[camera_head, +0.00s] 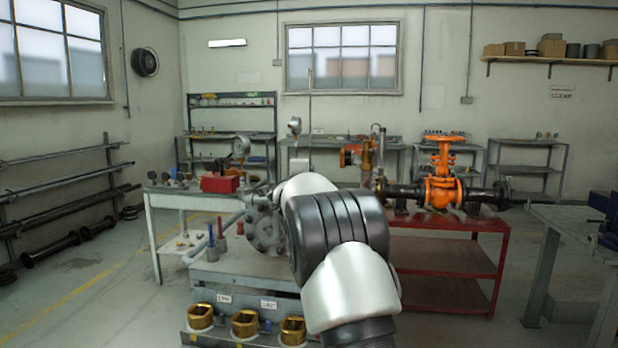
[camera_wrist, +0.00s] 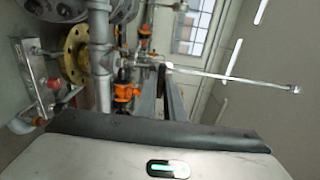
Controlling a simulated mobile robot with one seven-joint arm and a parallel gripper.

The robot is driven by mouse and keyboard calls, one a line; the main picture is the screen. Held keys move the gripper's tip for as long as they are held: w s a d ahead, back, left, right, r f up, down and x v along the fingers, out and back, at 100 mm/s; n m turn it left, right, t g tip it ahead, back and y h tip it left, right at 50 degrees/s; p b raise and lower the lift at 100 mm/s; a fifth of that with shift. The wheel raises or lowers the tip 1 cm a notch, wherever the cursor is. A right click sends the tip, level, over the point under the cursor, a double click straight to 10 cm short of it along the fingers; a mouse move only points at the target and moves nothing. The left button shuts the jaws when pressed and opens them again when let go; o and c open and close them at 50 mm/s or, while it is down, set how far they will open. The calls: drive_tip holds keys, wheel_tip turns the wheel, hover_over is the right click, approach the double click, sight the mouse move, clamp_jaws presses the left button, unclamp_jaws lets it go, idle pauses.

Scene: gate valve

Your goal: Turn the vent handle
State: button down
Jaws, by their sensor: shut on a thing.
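My gripper (camera_wrist: 162,72) shows in the wrist view as two dark fingers closed together, their tips at the near end of a long thin silver rod. I take the small part between the tips as the vent handle; it is mostly hidden by the fingers. The silver rod (camera_wrist: 230,78) runs from there to the right and ends in a small knob. In the head view a thin upright rod (camera_head: 310,110) rises behind my arm, and my arm hides the gripper. A grey pipe (camera_wrist: 102,50) stands left of the fingers in the wrist view.
A grey flanged body (camera_head: 265,229) stands just left of my arm. A red bench (camera_head: 440,255) to the right carries an orange gate valve (camera_head: 441,180). A grey-topped table (camera_head: 180,202) stands left. Brass fittings (camera_head: 244,323) lie in front. Floor is open at far left.

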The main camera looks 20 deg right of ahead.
idle(0.4)
drive_tip(key=c, duration=1.9)
unclamp_jaws()
drive_tip(key=shift+o, duration=0.2)
drive_tip(key=shift+s+a, duration=0.1)
drive_tip(key=shift+s, duration=0.05)
drive_tip(key=v, duration=1.7)
